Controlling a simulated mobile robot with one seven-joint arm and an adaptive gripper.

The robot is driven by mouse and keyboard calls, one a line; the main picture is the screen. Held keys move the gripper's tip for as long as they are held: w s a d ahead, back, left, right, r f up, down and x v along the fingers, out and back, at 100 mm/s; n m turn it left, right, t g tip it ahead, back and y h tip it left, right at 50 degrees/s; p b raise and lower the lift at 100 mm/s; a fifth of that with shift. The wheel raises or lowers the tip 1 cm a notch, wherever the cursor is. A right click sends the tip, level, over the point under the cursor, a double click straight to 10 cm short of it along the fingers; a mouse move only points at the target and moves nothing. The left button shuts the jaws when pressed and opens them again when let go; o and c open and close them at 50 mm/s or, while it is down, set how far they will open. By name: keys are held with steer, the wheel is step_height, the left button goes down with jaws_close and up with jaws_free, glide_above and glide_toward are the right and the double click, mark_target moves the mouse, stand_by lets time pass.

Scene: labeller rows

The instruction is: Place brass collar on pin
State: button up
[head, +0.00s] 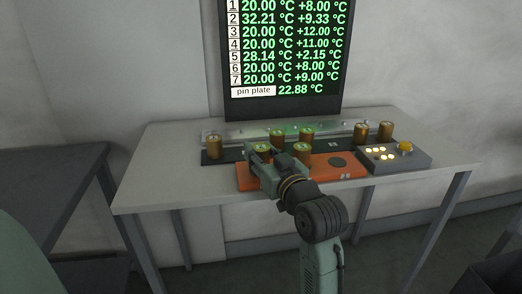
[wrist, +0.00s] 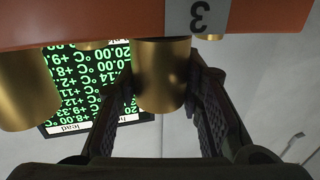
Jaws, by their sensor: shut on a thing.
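Several brass collars stand on the table in the head view. One brass collar (head: 263,151) is at the left part of the orange plate (head: 326,172), and my gripper (head: 258,160) is at it. In the wrist view, which looks inverted, my gripper (wrist: 160,100) is shut on this collar (wrist: 160,72), with a finger on each side. The collar's end is close to the orange plate (wrist: 90,22); I cannot tell whether they touch. A second collar (wrist: 24,85) stands beside it, also in the head view (head: 304,153). I cannot make out a pin.
Other collars stand at the left (head: 215,147), middle back (head: 277,135) and right (head: 385,131). A dark strip (head: 228,154) and a pale rail (head: 235,133) lie behind the plate. A button box (head: 394,160) is at right. A temperature screen (head: 285,50) stands behind. The table's left front is clear.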

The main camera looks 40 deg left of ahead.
steer(key=shift+f, duration=0.1)
steer(key=shift+f+b, duration=0.25)
steer(key=shift+b, duration=0.05)
steer(key=o, duration=1.3)
steer(key=shift+c, duration=0.2)
steer(key=shift+r, duration=0.1)
steer(key=shift+d, duration=0.25)
steer(key=b+v, duration=0.7)
steer(key=v, duration=0.3)
steer(key=shift+s, duration=0.25)
